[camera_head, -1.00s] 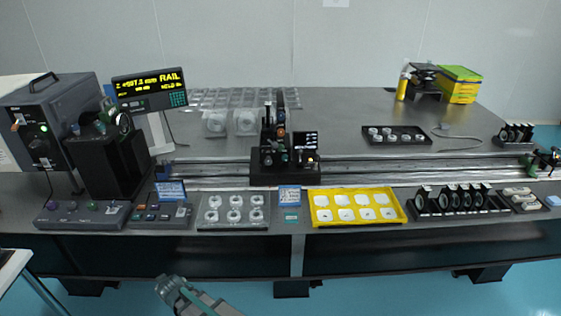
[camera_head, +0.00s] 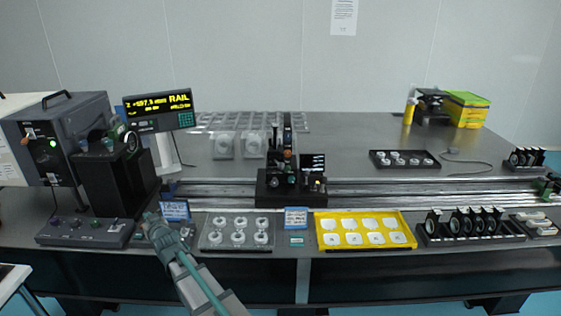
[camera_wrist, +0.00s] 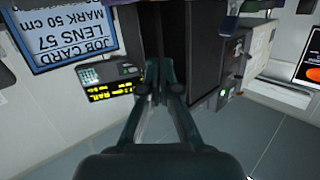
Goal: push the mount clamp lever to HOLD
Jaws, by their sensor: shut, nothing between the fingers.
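I cannot make out the mount clamp lever or a HOLD marking for certain. A black mount assembly (camera_head: 290,175) with small knobs and upright posts stands on the rail at the middle of the table in the head view. A tall black unit (camera_head: 112,178) with fittings on top stands at the left, and its dark side also shows in the wrist view (camera_wrist: 193,45). My gripper (camera_head: 150,222) is shut and empty, over the table's front edge near the control boxes at the left. In the wrist view its fingertips (camera_wrist: 158,88) are together in front of the dark unit.
A job card (camera_wrist: 70,30) and the lit RAIL display (camera_wrist: 107,88) appear upside down in the wrist view. A control box (camera_head: 84,231) sits left of my gripper. A lens tray (camera_head: 238,232), yellow tray (camera_head: 364,230) and lens rack (camera_head: 470,228) line the front edge.

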